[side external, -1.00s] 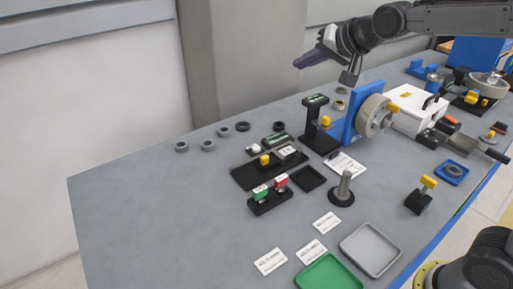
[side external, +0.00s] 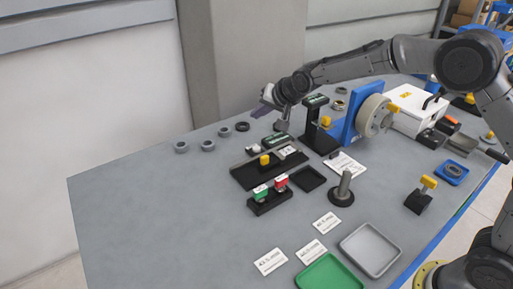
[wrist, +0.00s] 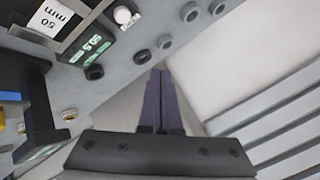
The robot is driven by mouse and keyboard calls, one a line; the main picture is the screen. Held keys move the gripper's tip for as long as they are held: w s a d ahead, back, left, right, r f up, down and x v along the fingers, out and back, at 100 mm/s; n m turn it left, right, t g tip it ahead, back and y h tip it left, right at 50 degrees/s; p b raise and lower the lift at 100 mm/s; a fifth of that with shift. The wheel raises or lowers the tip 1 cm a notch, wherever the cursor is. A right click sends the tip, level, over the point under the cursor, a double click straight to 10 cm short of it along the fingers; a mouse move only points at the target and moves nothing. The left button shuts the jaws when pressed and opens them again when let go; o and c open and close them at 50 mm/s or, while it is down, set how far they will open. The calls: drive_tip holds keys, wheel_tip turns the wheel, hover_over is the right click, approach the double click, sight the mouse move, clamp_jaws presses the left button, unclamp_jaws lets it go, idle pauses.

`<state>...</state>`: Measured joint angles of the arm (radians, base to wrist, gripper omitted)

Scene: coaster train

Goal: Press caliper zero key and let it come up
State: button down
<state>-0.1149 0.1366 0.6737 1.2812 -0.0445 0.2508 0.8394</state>
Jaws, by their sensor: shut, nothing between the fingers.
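My gripper (side external: 262,106) is shut and empty, its purple fingers above the back of the bench, apart from everything below. In the wrist view the closed fingers (wrist: 160,80) point up the picture. The display unit (side external: 277,140), apparently the caliper's, lies behind a black base (side external: 245,178). In the wrist view its green display (wrist: 92,47) seems to read 50.5 mm. A round white button-like part (wrist: 123,15) shows beside it, also in the side view (side external: 252,150). I cannot tell for certain which part is the zero key.
A black stand (side external: 317,125) with a display and a blue frame (side external: 352,118) with a grey wheel stand right of my gripper. A block with green and red keys (side external: 270,198) stands in front. The bench's left side is clear.

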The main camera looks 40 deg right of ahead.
sight(258, 151)
drive_tip(key=shift+f, duration=4.4)
drive_tip(key=shift+f, duration=0.15)
drive_tip(key=shift+f, duration=0.25)
drive_tip(key=shift+f, duration=0.55)
drive_tip(key=shift+r, duration=0.9)
drive_tip(key=shift+r, duration=2.55)
